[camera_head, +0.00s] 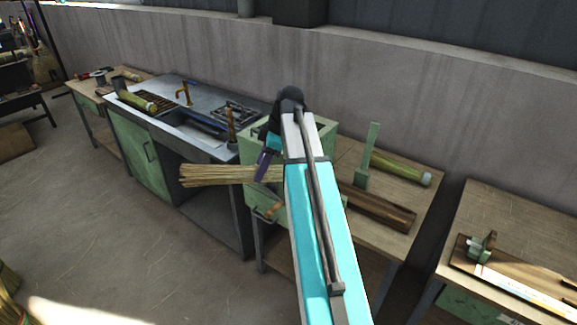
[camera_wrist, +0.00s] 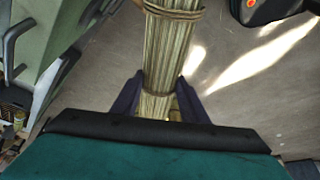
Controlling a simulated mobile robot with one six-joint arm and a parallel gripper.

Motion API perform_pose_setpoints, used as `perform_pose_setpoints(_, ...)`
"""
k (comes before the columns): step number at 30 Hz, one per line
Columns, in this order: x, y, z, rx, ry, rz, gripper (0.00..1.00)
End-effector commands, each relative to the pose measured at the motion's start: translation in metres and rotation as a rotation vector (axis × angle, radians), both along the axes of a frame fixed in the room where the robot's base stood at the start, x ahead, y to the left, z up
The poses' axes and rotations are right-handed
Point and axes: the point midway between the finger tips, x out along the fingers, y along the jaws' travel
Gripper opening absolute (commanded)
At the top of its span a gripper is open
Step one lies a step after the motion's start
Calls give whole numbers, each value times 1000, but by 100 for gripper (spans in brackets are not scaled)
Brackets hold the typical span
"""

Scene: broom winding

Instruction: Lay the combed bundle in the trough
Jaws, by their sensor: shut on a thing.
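The straw bundle (camera_head: 222,175) is held out level to the left of my arm in the head view, its bushy end pointing left. In the wrist view the bundle (camera_wrist: 166,50) runs between the two fingers and has a cord tied around it near the top edge. My gripper (camera_head: 264,166) is shut on it, with one finger on each side in the wrist view (camera_wrist: 155,98). A brown wooden trough (camera_head: 388,212) lies on the wooden bench, right of my arm; its left end is hidden behind the arm. The bundle is apart from it.
A green upright post (camera_head: 370,150) and a greenish bundle (camera_head: 400,168) are on the bench beside the trough. A metal sink counter (camera_head: 178,112) is left. Another bench (camera_head: 520,225) is right. Open floor (camera_head: 110,230) lies front left.

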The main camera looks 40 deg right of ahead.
Motion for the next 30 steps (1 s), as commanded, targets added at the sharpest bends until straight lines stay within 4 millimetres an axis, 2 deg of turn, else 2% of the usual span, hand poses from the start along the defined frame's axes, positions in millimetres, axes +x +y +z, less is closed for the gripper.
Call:
perform_pose_setpoints(1, 4, 18, -2, -1, -1, 8, 17)
perform_pose_setpoints(9, 18, 97, -4, -1, 0, -8, 17)
perform_pose_setpoints(21, 19, 206, -5, -2, -1, -151, 17)
perform_pose_setpoints(25, 15, 230, -4, -2, -1, -256, 17)
perform_pose_setpoints(30, 12, 238, -2, -2, -2, -426, 17)
